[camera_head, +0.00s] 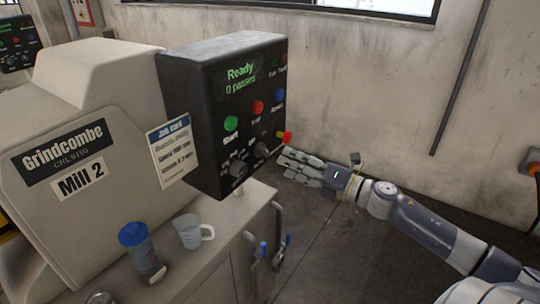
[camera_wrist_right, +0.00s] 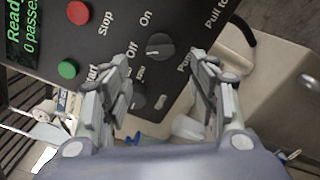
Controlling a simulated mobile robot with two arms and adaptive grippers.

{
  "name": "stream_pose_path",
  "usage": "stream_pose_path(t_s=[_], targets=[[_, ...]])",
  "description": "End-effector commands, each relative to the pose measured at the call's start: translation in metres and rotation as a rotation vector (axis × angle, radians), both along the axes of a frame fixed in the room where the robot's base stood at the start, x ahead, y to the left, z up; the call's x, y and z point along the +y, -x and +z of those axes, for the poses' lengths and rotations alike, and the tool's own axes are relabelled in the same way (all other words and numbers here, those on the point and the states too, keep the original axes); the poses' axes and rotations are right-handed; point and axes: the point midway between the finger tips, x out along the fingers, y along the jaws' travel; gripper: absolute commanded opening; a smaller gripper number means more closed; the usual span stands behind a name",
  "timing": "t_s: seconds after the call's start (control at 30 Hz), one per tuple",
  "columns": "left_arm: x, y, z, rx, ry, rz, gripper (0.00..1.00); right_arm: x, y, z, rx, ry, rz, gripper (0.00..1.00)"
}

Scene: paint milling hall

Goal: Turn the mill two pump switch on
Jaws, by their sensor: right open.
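The pump switch is a black knob (camera_head: 262,149) on the front of the dark mill 2 control box (camera_head: 205,75). In the right wrist view the knob (camera_wrist_right: 160,45) lies between and beyond my fingertips, with "Off" and "On" printed near it and part of a "Pump" label below. My left gripper is out of view.
A second knob (camera_head: 238,169) sits beside the switch, and a red-and-yellow pull button (camera_head: 285,137) on its other side. Green (camera_head: 231,123), red (camera_head: 257,107) and blue buttons are above. Floor to the right is clear.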

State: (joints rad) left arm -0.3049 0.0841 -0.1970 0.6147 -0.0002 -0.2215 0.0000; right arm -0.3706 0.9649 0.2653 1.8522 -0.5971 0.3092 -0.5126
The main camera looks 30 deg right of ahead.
Motion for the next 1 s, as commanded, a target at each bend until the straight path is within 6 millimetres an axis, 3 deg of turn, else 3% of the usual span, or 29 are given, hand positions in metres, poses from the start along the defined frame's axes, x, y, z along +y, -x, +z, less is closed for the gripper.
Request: stream_pose_path(t_s=[0.53, 1.0], targets=[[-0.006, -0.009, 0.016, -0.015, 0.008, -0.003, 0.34, 0.023, -0.059, 0.002, -0.001, -0.006, -0.003, 0.55], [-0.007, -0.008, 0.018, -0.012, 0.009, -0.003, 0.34, 0.028, -0.069, -0.001, 0.001, -0.003, -0.001, 0.55]])
